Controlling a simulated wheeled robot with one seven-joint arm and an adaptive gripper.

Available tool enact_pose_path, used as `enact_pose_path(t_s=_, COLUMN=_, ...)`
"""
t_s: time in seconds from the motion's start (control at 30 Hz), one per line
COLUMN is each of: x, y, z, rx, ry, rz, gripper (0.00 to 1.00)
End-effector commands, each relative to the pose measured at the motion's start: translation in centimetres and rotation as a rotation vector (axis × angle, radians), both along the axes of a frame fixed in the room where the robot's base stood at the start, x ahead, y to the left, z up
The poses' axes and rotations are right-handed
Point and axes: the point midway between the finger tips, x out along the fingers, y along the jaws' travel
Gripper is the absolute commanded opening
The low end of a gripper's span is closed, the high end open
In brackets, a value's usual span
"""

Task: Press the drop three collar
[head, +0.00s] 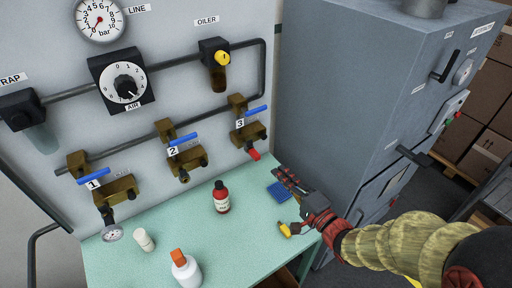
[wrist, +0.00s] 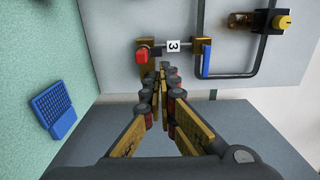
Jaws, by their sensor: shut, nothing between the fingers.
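Drop three is the brass valve (head: 248,129) with a "3" tag and a blue lever (head: 257,110) on the wall panel. Its red collar (head: 254,154) is at the lower end of the valve. In the wrist view the red collar (wrist: 141,55) shows just left of and beyond my fingertips, with the "3" tag (wrist: 173,45) to its right. My gripper (head: 281,173) is shut and empty, below and to the right of the collar in the head view. In the wrist view its fingers (wrist: 166,70) point toward the valve. A gap to the collar seems to remain; its size is unclear.
Drops one (head: 112,188) and two (head: 182,160) are to the left. A dark red bottle (head: 221,197), white bottle (head: 186,270), small white container (head: 143,239), blue pad (head: 279,193) and yellow item (head: 285,229) are on the green bench (head: 235,250). A grey cabinet (head: 345,100) stands right.

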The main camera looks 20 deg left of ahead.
Motion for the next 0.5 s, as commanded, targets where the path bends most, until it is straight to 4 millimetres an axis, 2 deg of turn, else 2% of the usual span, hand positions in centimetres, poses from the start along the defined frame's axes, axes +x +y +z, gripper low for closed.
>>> enact_pose_path(t_s=0.27, x=0.8, y=0.9, z=-0.1, rx=-0.003, ry=-0.002, rz=0.002, gripper=0.0)
enact_pose_path(t_s=0.5, x=3.5, y=4.3, z=-0.2, rx=-0.003, ry=-0.003, rz=0.003, gripper=0.0)
